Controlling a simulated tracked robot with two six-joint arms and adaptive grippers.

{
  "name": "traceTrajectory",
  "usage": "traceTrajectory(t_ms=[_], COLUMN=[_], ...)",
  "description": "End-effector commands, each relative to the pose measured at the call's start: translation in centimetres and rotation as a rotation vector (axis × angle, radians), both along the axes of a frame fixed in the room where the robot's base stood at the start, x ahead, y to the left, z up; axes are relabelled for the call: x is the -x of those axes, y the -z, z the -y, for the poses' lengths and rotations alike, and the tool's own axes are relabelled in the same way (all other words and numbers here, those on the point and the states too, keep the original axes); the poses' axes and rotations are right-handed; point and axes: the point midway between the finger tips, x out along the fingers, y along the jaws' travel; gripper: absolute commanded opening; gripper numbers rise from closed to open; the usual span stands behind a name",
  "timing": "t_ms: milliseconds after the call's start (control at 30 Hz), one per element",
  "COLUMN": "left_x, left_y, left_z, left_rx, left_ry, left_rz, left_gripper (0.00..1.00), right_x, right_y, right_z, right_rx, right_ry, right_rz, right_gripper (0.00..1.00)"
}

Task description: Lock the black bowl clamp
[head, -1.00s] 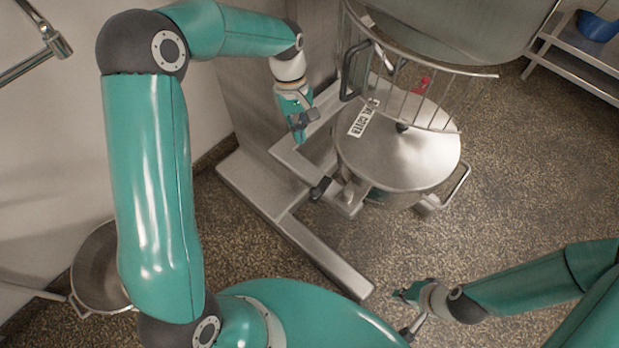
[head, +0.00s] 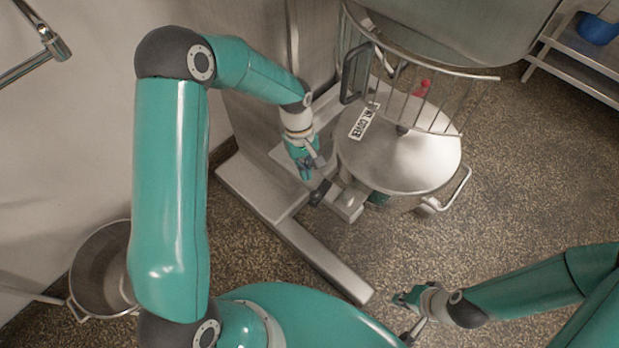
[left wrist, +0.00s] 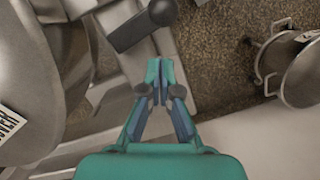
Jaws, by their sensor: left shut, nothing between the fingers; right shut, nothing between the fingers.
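The black bowl clamp (head: 320,192) is a short dark lever at the left side of the mixer bowl, by the metal bowl bracket (head: 346,205). In the left wrist view the black clamp (left wrist: 142,26) shows at the top, ahead of my fingertips and apart from them. My left gripper (head: 306,176) is shut and empty, just above and left of the clamp in the head view. It also shows in the left wrist view (left wrist: 160,64). My right gripper (head: 398,299) is shut and empty, low over the floor at the lower right.
The mixer bowl has a metal lid (head: 405,160) with a label, under a wire guard (head: 440,105). The mixer's base leg (head: 325,262) runs along the floor. A loose bowl (head: 100,270) stands at the left. Open floor lies to the right.

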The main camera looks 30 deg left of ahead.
Motion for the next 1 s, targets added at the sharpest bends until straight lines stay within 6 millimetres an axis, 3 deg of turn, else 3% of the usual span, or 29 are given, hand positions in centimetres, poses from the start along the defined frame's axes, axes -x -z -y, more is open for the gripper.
traceTrajectory(t_ms=[300, 1000], left_x=[1.6, 1.8], left_y=[0.3, 0.3], left_z=[2.0, 2.3], left_rx=[0.000, -0.001], left_ry=[0.001, -0.051], left_rz=[0.003, 0.004], left_gripper=[0.00, 0.00], right_x=[0.0, 0.0], right_y=[-0.2, 0.3], right_z=[0.0, 0.0], right_rx=[0.000, 0.000], right_ry=[0.000, 0.000], right_rz=[0.000, 0.000], right_gripper=[0.00, 0.00])
